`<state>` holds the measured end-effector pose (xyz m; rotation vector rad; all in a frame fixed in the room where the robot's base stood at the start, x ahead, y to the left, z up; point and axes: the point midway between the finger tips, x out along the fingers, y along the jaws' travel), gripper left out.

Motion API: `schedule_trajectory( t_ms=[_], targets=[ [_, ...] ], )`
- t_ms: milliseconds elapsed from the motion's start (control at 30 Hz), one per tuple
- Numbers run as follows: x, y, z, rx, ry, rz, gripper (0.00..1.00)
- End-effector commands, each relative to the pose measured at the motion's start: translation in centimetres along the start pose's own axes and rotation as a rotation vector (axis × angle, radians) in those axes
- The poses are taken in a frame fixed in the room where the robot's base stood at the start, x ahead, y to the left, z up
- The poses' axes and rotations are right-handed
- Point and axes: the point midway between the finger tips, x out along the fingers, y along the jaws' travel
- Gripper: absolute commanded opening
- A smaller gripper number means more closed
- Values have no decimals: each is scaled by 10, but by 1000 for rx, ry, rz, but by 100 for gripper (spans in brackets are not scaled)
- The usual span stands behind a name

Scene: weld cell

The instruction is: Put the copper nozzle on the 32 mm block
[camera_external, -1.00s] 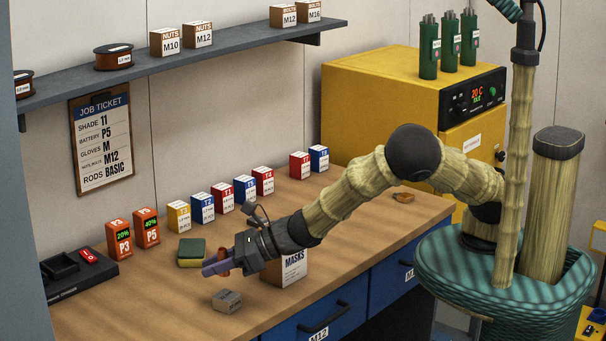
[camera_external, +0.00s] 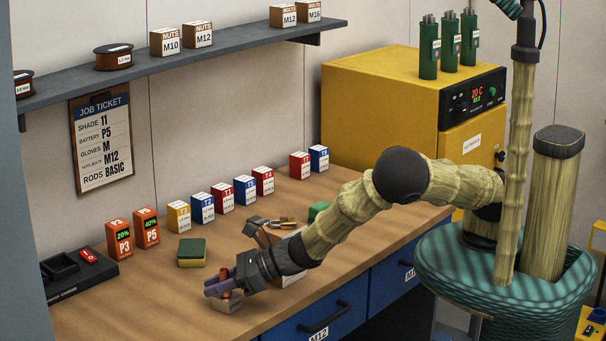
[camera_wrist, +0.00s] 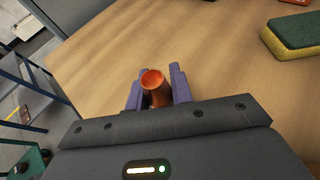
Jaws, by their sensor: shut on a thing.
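My gripper (camera_external: 218,287) has purple fingers and is low over the front of the bench. It is shut on the copper nozzle (camera_wrist: 154,86), which stands between the fingers in the wrist view with its round open end showing. In the outside view the nozzle (camera_external: 224,272) shows only as a small orange-brown patch between the fingers. The grey block (camera_external: 232,304) is right under and beside the fingertips, partly hidden by them. I cannot tell whether the nozzle touches it. The block does not show in the wrist view.
A green and yellow sponge (camera_external: 192,252) lies behind my gripper. The masks box (camera_external: 294,277) stands under my forearm. A black charger tray (camera_external: 75,275) is at the left, beside orange batteries (camera_external: 119,239). The bench (camera_external: 150,310) is clear at the front left.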

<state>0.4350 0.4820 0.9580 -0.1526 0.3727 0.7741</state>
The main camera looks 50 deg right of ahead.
Motion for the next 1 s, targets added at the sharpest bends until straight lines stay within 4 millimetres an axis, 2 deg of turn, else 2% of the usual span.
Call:
schedule_trajectory(
  t_ms=[100, 133, 233, 667, 867, 1000],
  targets=[
    [1, 0, -3, 0, 0, 0, 0],
    [1, 0, -3, 0, 0, 0, 26],
    [1, 0, -2, 0, 0, 0, 44],
    [-4, 0, 0, 0, 0, 0, 44],
    [-30, 1, -1, 1, 1, 1, 44],
    [-56, 1, 0, 0, 0, 1, 44]
  ],
)
